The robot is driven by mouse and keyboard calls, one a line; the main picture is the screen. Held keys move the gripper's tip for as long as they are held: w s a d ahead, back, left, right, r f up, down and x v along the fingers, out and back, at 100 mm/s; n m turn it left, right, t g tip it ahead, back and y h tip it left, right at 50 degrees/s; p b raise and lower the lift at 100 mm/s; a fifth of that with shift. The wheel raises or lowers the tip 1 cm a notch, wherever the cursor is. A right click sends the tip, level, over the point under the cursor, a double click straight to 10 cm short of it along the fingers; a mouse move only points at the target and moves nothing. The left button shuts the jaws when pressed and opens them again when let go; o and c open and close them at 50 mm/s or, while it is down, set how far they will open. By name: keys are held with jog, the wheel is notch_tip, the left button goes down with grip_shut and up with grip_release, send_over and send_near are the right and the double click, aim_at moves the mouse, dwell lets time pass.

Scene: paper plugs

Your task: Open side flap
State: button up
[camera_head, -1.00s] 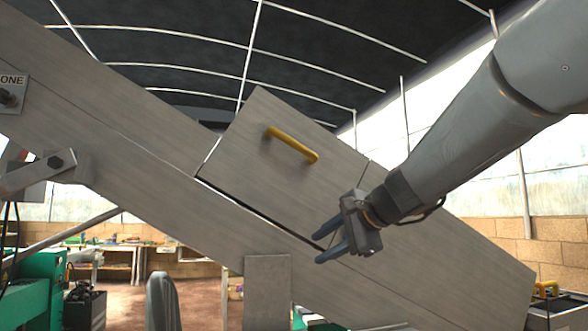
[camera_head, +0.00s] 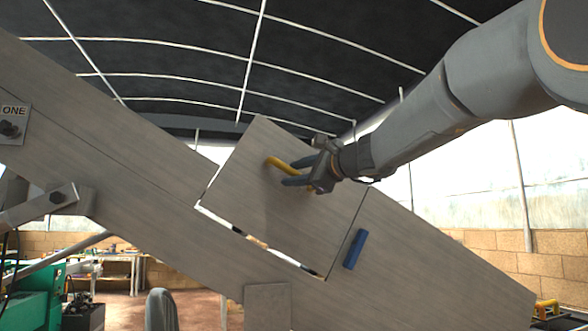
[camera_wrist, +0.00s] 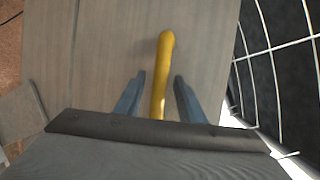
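The side flap (camera_head: 262,205) is a grey square panel set in the sloping grey machine body (camera_head: 150,180). A thin, bright gap runs along its lower edge. Its yellow bar handle (camera_head: 276,163) also shows in the wrist view (camera_wrist: 164,70). My gripper (camera_head: 288,172) is at the handle's right end, which it partly hides. In the wrist view my two blue-grey fingers (camera_wrist: 158,97) stand apart, one on each side of the handle, with space between each finger and the bar. A blue piece (camera_head: 355,249) lies against the body just right of the flap.
A label reading "ONE" with a knob (camera_head: 12,122) is at the far left, above a metal bracket (camera_head: 55,197). Green equipment (camera_head: 35,285) stands at lower left, with a chair back (camera_head: 161,310) nearby. A yellow-handled item (camera_head: 546,307) sits at the right edge.

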jog(key=shift+w+a, duration=0.2)
jog(key=shift+w, duration=0.05)
grip_shut()
jog(key=shift+d+f+b, duration=0.1)
jog(key=shift+f+b, duration=0.1)
jog(key=shift+b, duration=0.45)
